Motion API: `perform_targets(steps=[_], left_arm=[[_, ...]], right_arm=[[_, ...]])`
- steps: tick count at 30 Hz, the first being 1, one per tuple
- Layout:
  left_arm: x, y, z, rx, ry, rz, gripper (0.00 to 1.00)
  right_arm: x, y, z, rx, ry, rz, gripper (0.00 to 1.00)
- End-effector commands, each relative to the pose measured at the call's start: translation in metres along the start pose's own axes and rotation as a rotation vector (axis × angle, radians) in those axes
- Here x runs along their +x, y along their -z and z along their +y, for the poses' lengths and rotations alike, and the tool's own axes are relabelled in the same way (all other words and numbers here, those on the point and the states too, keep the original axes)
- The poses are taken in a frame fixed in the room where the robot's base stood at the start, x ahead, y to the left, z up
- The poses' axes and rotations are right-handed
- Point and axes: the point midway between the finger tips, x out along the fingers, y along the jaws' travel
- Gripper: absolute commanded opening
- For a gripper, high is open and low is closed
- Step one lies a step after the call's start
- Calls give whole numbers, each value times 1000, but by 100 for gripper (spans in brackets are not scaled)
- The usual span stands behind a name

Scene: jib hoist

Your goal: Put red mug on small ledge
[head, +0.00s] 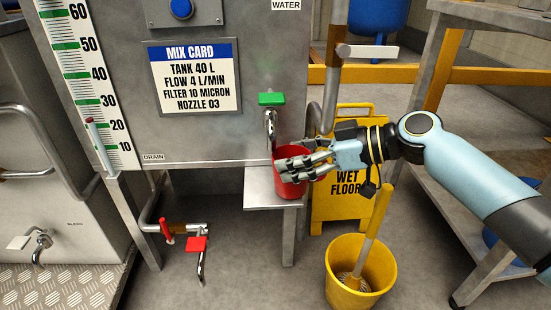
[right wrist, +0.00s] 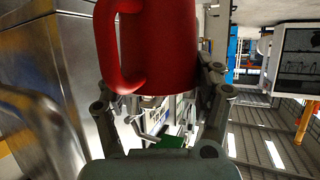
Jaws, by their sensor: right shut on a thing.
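The red mug (head: 287,188) is at the small grey ledge (head: 258,192), below the spout of the green-handled tap (head: 271,118). My right gripper (head: 300,168) reaches in from the right and is shut on the mug. In the right wrist view the red mug (right wrist: 160,45) is between the fingers of the gripper (right wrist: 165,100), with its handle to the left. In the head view the mug overlaps the ledge's right part; I cannot tell whether its base touches the ledge. My fingers hide part of the mug. My left gripper is not in view.
A steel tank (head: 200,130) with a level scale (head: 80,80) stands behind the ledge. A red-handled drain tap (head: 197,244) is lower left. A yellow bucket (head: 350,285) with a mop, a yellow wet floor sign (head: 335,207) and a steel table (head: 425,160) are to the right.

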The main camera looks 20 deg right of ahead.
Motion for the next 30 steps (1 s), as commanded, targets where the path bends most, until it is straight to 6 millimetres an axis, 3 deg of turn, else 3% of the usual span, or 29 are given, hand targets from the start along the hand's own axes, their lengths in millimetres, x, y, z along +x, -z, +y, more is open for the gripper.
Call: perform_targets(steps=[8, 13, 21, 22, 27, 30], left_arm=[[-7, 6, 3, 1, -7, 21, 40], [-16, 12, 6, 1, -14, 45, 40], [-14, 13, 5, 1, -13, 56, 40], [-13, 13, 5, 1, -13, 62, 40], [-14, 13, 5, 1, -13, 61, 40], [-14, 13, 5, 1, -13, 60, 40]], right_arm=[[40, 16, -1, 4, 1, 4, 30], [41, 9, 0, 3, 1, -1, 30], [41, 8, 0, 2, 0, 0, 30], [41, 7, 0, 2, 0, -1, 68], [41, 8, 0, 1, 0, 0, 91], [41, 8, 0, 1, 0, 0, 92]])
